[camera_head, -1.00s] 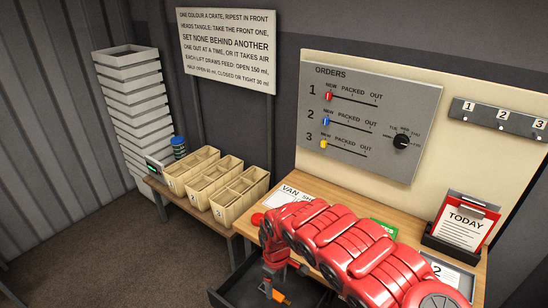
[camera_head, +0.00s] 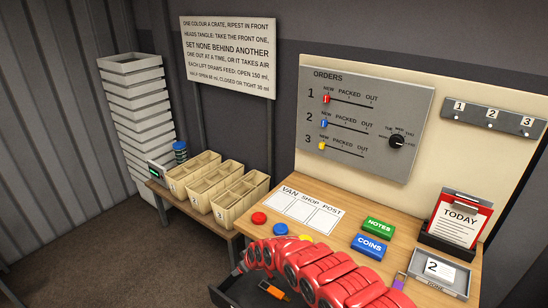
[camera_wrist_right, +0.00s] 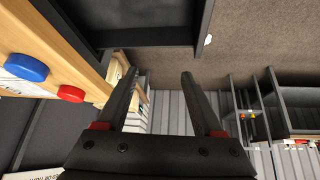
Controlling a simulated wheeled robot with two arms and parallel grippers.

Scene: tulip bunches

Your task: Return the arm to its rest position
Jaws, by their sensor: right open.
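My right arm (camera_head: 310,268) is red and reaches in from the bottom right in the head view, low across the front of the wooden bench (camera_head: 345,222). Its gripper end is low near the open dark drawer and is hard to make out there. In the right wrist view my right gripper (camera_wrist_right: 160,75) has its two black fingers well apart with nothing between them. A blue disc (camera_wrist_right: 26,67) and a red disc (camera_wrist_right: 71,93) on the bench edge lie left of the fingers, apart from them. My left gripper is in neither view.
NOTES (camera_head: 378,225) and COINS (camera_head: 370,246) blocks, a TODAY pad (camera_head: 460,218) and a tray (camera_head: 440,272) occupy the bench's right. Wooden crates (camera_head: 240,197) stand left.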

